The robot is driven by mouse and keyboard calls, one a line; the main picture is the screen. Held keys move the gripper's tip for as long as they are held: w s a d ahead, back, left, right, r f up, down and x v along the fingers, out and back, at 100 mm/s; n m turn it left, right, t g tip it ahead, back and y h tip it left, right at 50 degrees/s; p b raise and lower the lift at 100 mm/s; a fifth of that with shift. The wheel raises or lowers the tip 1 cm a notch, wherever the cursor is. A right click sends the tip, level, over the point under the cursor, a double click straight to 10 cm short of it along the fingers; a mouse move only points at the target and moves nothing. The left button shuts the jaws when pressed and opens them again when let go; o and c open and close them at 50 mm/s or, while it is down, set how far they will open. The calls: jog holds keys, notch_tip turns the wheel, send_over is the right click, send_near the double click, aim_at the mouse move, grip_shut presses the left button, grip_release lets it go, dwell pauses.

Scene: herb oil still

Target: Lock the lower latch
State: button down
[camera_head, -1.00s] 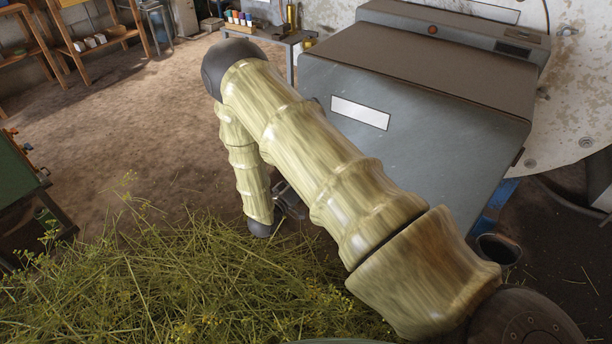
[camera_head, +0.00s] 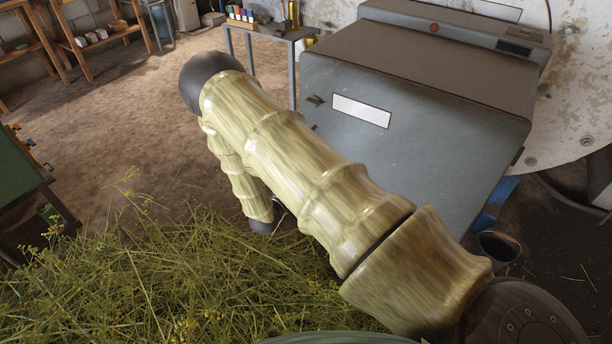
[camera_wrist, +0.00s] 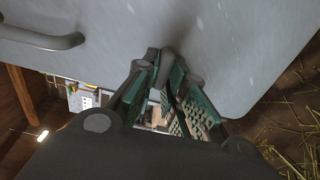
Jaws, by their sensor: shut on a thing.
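The grey metal cabinet (camera_head: 420,140) of the still fills the right half of the head view, and its grey panel (camera_wrist: 230,45) fills the top of the wrist view. My gripper (camera_wrist: 168,82) has its green-padded fingers closed around a dark grey latch lever (camera_wrist: 168,58) close to the panel's edge. The fingers cover much of the lever, so I cannot tell whether it is locked. A small dark fitting (camera_head: 316,100), perhaps the upper latch, shows on the cabinet near the white label. In the head view my arm hides the gripper and lower latch.
A grey bar handle (camera_wrist: 45,38) stands out from the panel at upper left in the wrist view. A heap of cut herbs (camera_head: 180,285) lies in front at lower left. A small table (camera_head: 270,34) stands behind. Brown floor (camera_head: 110,125) is open at left.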

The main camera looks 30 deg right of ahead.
jog(key=shift+n, duration=0.3)
jog(key=c, duration=1.5)
grip_release()
jog(key=shift+f, duration=0.1)
jog(key=shift+a, duration=0.1)
jog(key=v, duration=1.2)
jog(key=shift+s, duration=0.1)
